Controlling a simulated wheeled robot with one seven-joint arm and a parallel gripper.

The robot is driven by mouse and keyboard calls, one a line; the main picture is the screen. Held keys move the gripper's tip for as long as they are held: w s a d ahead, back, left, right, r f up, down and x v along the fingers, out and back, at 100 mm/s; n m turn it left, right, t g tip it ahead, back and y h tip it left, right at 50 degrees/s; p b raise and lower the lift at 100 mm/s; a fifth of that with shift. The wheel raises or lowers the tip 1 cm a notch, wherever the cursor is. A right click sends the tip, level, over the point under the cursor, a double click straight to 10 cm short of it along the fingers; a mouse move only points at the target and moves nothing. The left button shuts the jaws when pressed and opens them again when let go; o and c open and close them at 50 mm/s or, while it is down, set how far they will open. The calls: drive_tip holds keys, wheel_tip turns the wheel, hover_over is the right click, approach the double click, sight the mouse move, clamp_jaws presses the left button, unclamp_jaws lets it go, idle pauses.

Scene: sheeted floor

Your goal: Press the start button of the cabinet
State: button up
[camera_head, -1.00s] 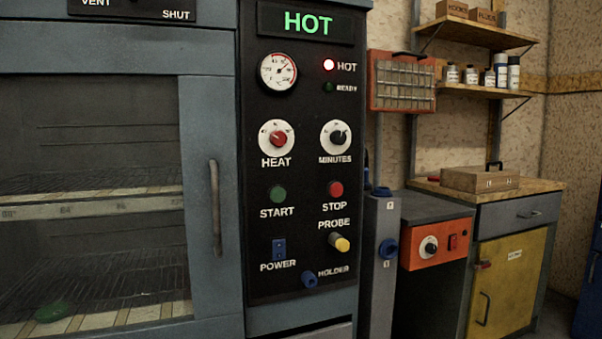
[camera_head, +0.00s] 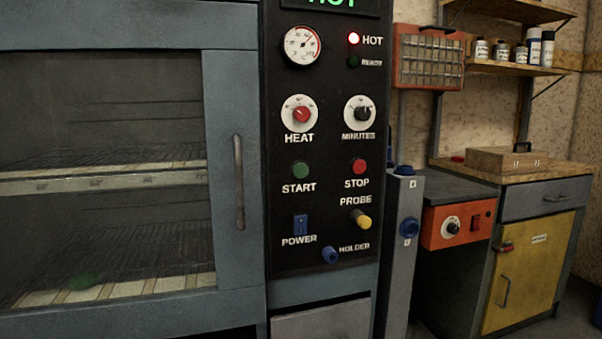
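The cabinet (camera_head: 235,60) is a grey-blue oven-like unit with a glazed door on the left and a black control panel (camera_head: 325,80) on the right. The green start button (camera_head: 300,169) sits mid-panel, above the label START. The red stop button (camera_head: 358,167) is to its right. Above are the red HEAT knob (camera_head: 301,114) and the black MINUTES knob (camera_head: 362,114). Below are the blue POWER switch (camera_head: 300,224), the yellow-tipped PROBE plug (camera_head: 361,217) and the blue HOLDER (camera_head: 330,255). The HOT lamp (camera_head: 354,39) glows red; the READY lamp is dark. My gripper is not in view.
The cabinet door's vertical handle (camera_head: 239,182) stands out left of the panel. Right of the cabinet are a grey post with blue knobs (camera_head: 408,228), an orange control box (camera_head: 456,226) and a bench with a yellow door (camera_head: 527,270). No obstacle shows before the panel.

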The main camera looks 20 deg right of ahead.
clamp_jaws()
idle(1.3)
